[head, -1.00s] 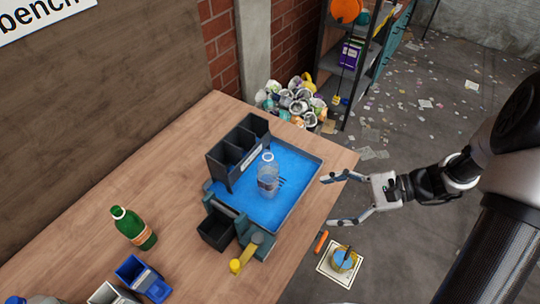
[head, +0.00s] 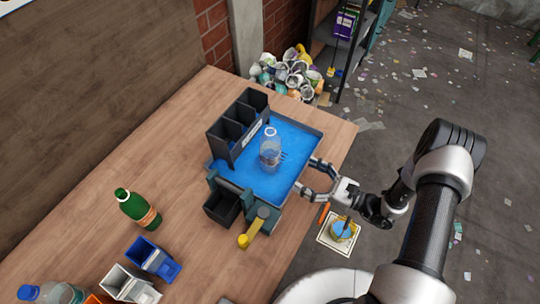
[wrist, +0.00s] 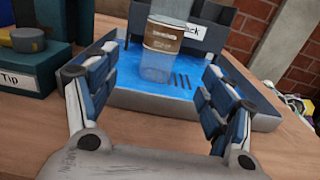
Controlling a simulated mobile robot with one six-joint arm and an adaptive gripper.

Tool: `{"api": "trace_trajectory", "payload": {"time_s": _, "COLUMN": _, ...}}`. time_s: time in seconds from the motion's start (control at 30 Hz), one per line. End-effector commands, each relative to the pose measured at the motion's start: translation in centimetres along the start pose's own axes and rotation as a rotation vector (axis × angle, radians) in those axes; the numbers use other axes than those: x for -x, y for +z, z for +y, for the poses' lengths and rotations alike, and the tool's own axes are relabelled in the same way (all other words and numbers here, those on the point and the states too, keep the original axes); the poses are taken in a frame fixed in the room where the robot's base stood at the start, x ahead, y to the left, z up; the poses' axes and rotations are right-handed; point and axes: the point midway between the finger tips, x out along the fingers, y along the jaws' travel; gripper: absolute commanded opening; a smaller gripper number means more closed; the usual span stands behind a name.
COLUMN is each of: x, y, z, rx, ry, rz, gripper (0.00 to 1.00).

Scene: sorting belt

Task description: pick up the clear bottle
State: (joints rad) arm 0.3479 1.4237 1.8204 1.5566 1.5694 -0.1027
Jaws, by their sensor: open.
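The clear bottle (head: 270,150) stands upright on the blue surface of a grey-rimmed tray (head: 308,150) on the wooden bench. In the wrist view the bottle (wrist: 160,60) has a brown label, and its top is cut off by the frame. My gripper (head: 312,178) is open and empty at the tray's near right edge, pointing towards the bottle. In the wrist view my gripper's fingers (wrist: 150,88) are spread to either side of the bottle's line, with the bottle farther ahead, not between the pads.
A dark divided bin (head: 228,138) stands along the tray's far side, behind the bottle. A green bottle (head: 137,208), a small black bin (head: 222,207) and a yellow-ended lever (head: 245,240) are to the left. A blue bin (head: 152,258) stands nearer the front.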

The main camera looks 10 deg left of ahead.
Motion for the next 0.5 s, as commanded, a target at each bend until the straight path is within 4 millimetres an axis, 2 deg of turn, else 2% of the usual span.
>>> {"api": "trace_trajectory", "payload": {"time_s": 0.03, "x": -1.3, "y": -0.1, "z": 0.2, "rx": 0.000, "ry": 0.007, "rz": 0.000, "gripper": 0.76}}
{"api": "trace_trajectory", "payload": {"time_s": 0.2, "x": -4.3, "y": 0.0, "z": 0.1, "rx": 0.000, "ry": 0.005, "rz": -0.001, "gripper": 0.76}}
{"api": "trace_trajectory", "payload": {"time_s": 0.5, "x": -6.7, "y": 0.1, "z": 0.0, "rx": 0.001, "ry": 0.004, "rz": -0.001, "gripper": 0.76}}
